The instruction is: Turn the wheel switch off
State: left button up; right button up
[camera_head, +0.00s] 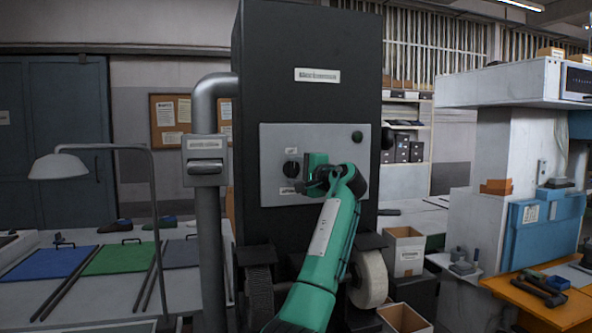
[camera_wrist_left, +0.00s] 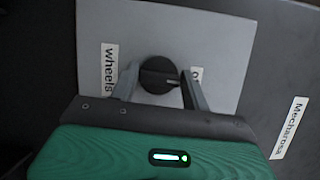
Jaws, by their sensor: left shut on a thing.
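The wheel switch is a round black knob (camera_head: 291,169) on the grey panel (camera_head: 341,139) of a tall black machine. My left gripper (camera_wrist_left: 160,86) is shut on the knob, one finger on each side. In the head view my left gripper (camera_head: 304,185) reaches the panel from below right. My right gripper is out of view.
A grey pipe with a switch box (camera_head: 205,160) stands left of the machine. A pale wheel (camera_head: 369,279) is at its lower right, near open boxes (camera_head: 404,251). A lamp (camera_head: 58,167) stands over the left table. A blue unit (camera_head: 540,228) is at the right.

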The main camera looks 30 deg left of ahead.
pick_arm(q)
jog(key=shift+f+n, duration=0.1)
jog(key=shift+n, duration=0.3)
jog(key=o, duration=0.9)
jog(key=b+v, duration=0.4)
jog(key=v, duration=0.9)
jog(key=shift+s+d+r, duration=0.1)
jog(key=shift+d+r, duration=0.15)
jog(key=shift+d, duration=0.15)
